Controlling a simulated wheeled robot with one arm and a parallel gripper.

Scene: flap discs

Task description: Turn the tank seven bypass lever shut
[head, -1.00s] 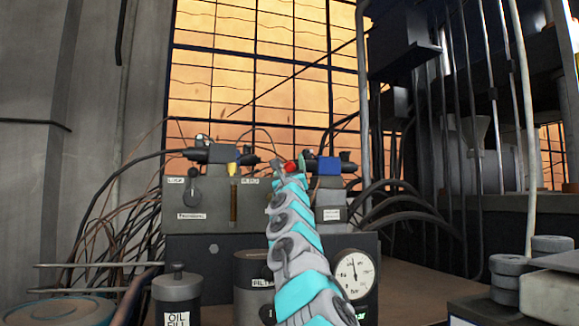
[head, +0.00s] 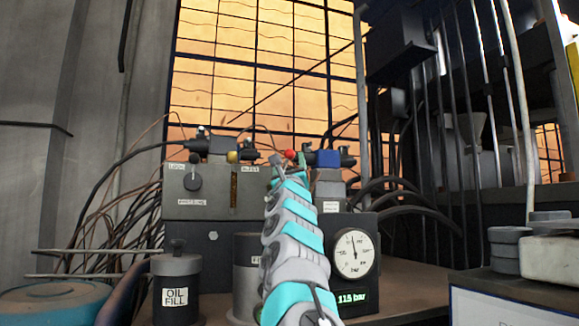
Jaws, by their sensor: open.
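A grey control box (head: 215,206) stands at the back. No tag reading tank seven is legible. My gripper (head: 289,166) is small and far off at the end of my grey and teal arm, close to the red ball. It looks open, with nothing seen between its jaws. My arm hides the box's right part.
A pressure gauge (head: 353,254) sits right of my arm above a green readout. An oil fill canister (head: 177,290) and a dark cylinder (head: 245,275) stand in front. Hoses (head: 405,210) curve at right. A stack of grey discs (head: 511,248) is at the right edge.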

